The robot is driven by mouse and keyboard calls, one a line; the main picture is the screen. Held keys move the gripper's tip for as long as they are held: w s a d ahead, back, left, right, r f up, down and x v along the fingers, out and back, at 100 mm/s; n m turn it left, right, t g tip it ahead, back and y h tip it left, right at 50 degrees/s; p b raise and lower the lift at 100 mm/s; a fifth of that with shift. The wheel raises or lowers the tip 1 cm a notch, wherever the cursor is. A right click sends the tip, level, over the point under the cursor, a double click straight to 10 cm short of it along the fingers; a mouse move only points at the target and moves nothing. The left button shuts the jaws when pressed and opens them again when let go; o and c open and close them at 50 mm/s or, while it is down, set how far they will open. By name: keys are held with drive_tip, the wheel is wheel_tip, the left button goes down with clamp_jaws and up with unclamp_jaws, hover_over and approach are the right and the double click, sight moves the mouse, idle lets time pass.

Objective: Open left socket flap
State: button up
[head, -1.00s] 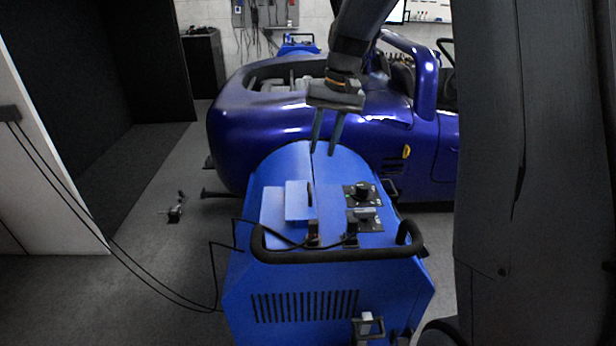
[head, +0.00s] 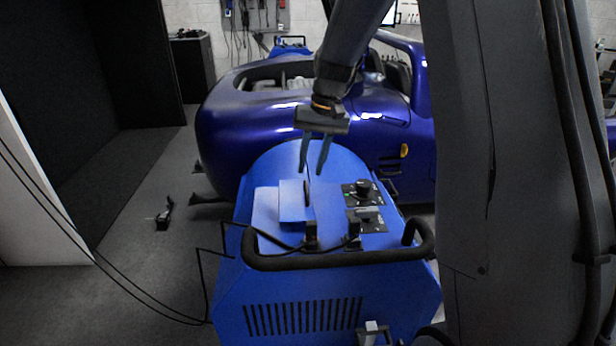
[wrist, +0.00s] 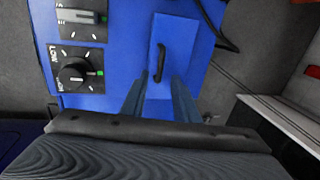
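The left socket flap (head: 291,213) is a blue plate with a thin black handle (head: 307,190) on top of the blue dynamometer (head: 345,275). In the wrist view the flap (wrist: 180,42) lies ahead of the fingers, with its black handle (wrist: 160,62) near the middle. It looks closed, though its exact tilt is hard to tell. My gripper (head: 312,173) is above the machine top, just behind the handle in the head view. In the wrist view the fingers (wrist: 156,88) are apart with nothing between them. I cannot tell that they touch the handle.
Two dial panels (head: 363,193) sit right of the flap. Black plugs with cables (head: 311,236) stand in front of it, behind a black handlebar (head: 340,260). A purple-blue car (head: 240,130) is behind the machine.

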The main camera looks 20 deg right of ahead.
sight(306, 184)
drive_tip(key=shift+w+a+f, duration=0.1)
drive_tip(key=shift+a+f, duration=0.15)
drive_tip(key=shift+f, duration=0.8)
drive_tip(key=shift+a+f, duration=0.2)
drive_tip(key=shift+f, duration=0.8)
drive_tip(key=shift+c, duration=0.4)
clamp_jaws()
